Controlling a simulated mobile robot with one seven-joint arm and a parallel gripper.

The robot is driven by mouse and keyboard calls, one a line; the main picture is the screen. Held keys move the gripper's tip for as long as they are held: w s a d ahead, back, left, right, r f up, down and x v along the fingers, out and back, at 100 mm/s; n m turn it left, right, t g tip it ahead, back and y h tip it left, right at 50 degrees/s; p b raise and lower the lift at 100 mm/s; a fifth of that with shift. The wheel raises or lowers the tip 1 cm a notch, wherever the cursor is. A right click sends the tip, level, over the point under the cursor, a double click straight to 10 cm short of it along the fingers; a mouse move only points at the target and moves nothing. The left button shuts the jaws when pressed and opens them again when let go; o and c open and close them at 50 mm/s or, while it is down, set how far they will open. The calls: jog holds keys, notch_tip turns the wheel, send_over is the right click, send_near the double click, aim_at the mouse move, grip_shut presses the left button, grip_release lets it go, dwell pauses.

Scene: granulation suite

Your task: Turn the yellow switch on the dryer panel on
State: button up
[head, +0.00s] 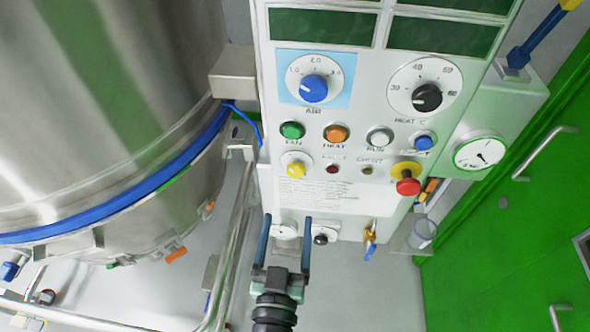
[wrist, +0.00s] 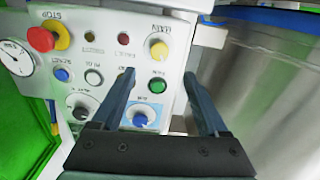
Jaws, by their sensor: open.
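The yellow switch (head: 296,168) is a small yellow knob on a round white dial plate, at the lower left of the light grey dryer panel (head: 340,225). In the wrist view, where the panel appears upside down, the yellow switch (wrist: 159,50) is just past the fingertips, between their lines. My gripper (head: 285,220) is open and empty, its two blue fingers apart, below the switch in the head view. My gripper (wrist: 159,75) shows in the wrist view with the green button (wrist: 156,86) between its fingers. No contact with the switch shows.
A blue air knob (head: 313,88) and black heat knob (head: 427,97) are above. Several buttons and a red stop button (head: 408,186) are to the right. A steel vessel (head: 110,110) with a blue band stands left, near a metal rail (head: 236,235).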

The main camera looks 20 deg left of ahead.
aim_at(295, 174)
jog(key=p+x, duration=0.2)
jog(key=x, duration=0.9)
jog(key=shift+w+p, duration=0.1)
jog(key=shift+p, duration=0.25)
grip_shut()
